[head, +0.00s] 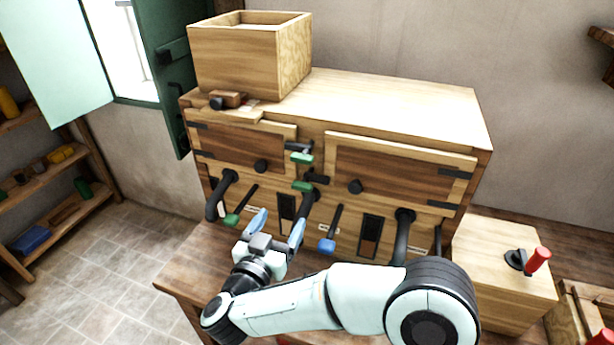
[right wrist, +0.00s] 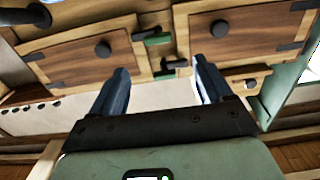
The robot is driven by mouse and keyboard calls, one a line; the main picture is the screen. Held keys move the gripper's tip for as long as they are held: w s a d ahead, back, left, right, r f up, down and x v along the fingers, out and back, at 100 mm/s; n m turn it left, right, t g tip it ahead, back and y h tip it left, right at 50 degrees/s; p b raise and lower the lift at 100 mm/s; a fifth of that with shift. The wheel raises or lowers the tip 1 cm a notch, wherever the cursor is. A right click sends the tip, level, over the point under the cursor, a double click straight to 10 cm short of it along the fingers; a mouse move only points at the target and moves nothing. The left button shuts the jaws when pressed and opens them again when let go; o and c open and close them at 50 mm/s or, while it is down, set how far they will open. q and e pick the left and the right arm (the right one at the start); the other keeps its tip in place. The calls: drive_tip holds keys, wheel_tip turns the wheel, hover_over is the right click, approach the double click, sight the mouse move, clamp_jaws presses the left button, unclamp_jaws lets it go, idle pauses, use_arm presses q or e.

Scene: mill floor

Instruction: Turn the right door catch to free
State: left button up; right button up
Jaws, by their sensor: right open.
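Two green-tipped black catches sit between the left door (head: 230,143) and the right door (head: 400,172) of a wooden cabinet. The upper catch (head: 302,158) has its black part toward the left door. The lower catch (head: 302,186) has its black part on the right-door side and seems to be the right door's. In the right wrist view, turned upside down, the lower catch (right wrist: 158,40) shows above the upper one (right wrist: 166,75). My right gripper (head: 277,229) is open and empty, below and in front of the catches, apart from them. My left gripper is out of view.
Black curved handles (head: 217,196) (head: 403,235), a green-tipped lever (head: 238,208) and a blue-tipped lever (head: 329,240) stick out below the doors. An open wooden box (head: 240,65) stands on top. A red-handled block (head: 500,262) is at right.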

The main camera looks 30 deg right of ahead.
sight(301, 188)
drive_tip(key=p+x, duration=0.2)
drive_tip(key=x, duration=1.1)
drive_tip(key=shift+d+r+p, duration=0.2)
drive_tip(key=shift+p, duration=0.1)
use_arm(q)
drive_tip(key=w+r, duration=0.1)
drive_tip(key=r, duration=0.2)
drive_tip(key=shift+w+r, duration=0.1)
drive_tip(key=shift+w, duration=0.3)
use_arm(e)
drive_tip(key=shift+s, duration=0.1)
drive_tip(key=c, duration=1)
